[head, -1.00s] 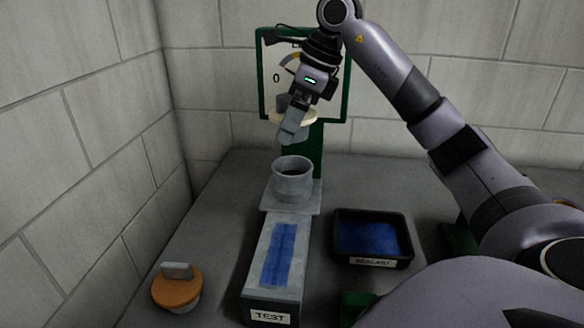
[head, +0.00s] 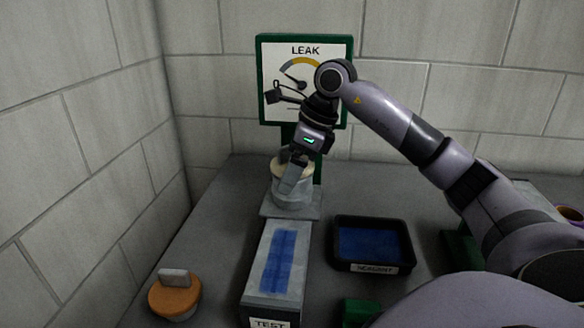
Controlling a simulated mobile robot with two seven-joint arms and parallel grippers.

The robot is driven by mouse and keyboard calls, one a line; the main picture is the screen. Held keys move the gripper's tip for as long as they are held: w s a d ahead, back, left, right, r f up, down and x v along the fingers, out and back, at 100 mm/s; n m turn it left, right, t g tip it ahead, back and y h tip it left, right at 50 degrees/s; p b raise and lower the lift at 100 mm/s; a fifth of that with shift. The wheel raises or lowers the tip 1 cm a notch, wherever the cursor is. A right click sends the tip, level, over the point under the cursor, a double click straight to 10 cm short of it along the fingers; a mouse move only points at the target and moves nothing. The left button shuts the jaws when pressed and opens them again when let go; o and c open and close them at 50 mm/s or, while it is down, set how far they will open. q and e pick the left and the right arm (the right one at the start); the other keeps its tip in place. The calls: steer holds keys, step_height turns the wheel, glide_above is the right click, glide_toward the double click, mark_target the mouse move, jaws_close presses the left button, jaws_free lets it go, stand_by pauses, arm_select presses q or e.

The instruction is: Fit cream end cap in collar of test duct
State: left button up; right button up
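The test duct (head: 268,286) lies on the table, with a blue strip on top and a TEST label at its near end. Its grey collar (head: 292,192) stands upright at the far end. The cream end cap (head: 308,171) is at the collar's mouth; my gripper covers much of it, so I cannot tell how deep it sits. My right gripper (head: 291,180) is over the cap, with its fingers at the cap's handle, which is mostly hidden. My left gripper is not in view.
An orange cap (head: 172,299) with a grey handle lies at the front left. A black sealant tray (head: 372,267) with blue contents stands right of the duct. A green-framed leak gauge (head: 303,50) stands behind the collar. Block walls close off the left and back.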

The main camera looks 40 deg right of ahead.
steer(key=shift+f, duration=0.35)
steer(key=o, duration=0.8)
steer(key=shift+c, duration=0.2)
steer(key=shift+r, duration=0.1)
steer(key=shift+r, duration=0.3)
steer(key=p+v, duration=0.1)
steer(key=v, duration=1.1)
steer(key=shift+a+f, duration=0.1)
